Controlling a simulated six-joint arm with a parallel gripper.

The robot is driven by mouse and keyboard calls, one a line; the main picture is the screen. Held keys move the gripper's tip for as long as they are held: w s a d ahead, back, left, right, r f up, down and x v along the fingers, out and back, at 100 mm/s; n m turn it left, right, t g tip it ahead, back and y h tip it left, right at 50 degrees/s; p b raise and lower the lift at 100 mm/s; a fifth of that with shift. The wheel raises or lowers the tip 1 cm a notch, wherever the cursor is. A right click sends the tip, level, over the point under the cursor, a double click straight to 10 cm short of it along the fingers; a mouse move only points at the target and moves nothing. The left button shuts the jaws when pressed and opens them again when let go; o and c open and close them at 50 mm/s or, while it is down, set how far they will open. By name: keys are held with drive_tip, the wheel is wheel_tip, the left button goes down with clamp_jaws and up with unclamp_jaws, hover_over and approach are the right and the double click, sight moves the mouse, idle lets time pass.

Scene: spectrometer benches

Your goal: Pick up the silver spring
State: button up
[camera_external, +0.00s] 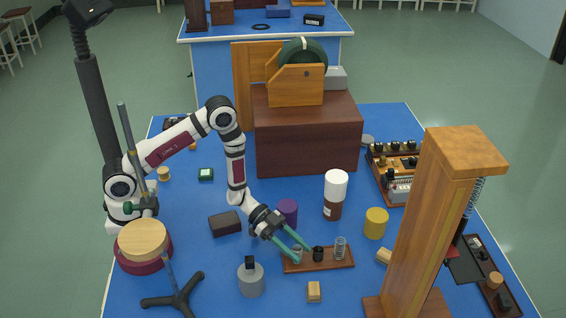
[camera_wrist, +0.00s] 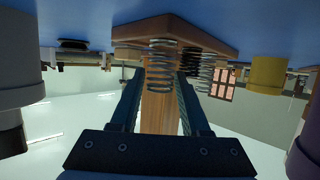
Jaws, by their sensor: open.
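A small dark wooden board (camera_external: 325,264) near the front of the blue bench carries several upright coil springs. A short silver-grey spring (camera_external: 297,249) stands at its left end, a black spring (camera_external: 318,254) in the middle and a taller silver spring (camera_external: 340,248) at the right end. My gripper (camera_external: 302,254) is open, its green fingers reaching down at the left end of the board. In the wrist view, which looks upside down, a silver-grey coil (camera_wrist: 160,58) shows between the fingertips (camera_wrist: 160,76). I cannot tell whether they touch it. Other coils (camera_wrist: 201,76) are behind it.
A tall wooden post (camera_external: 425,220) stands right of the board. A brown-and-white bottle (camera_external: 335,190), yellow cylinder (camera_external: 376,223) and purple cylinder (camera_external: 287,211) stand behind it. A grey weight (camera_external: 250,280) and a small wooden block (camera_external: 314,291) are nearby in front.

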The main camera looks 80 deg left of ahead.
clamp_jaws()
drive_tip(key=shift+r, duration=0.1)
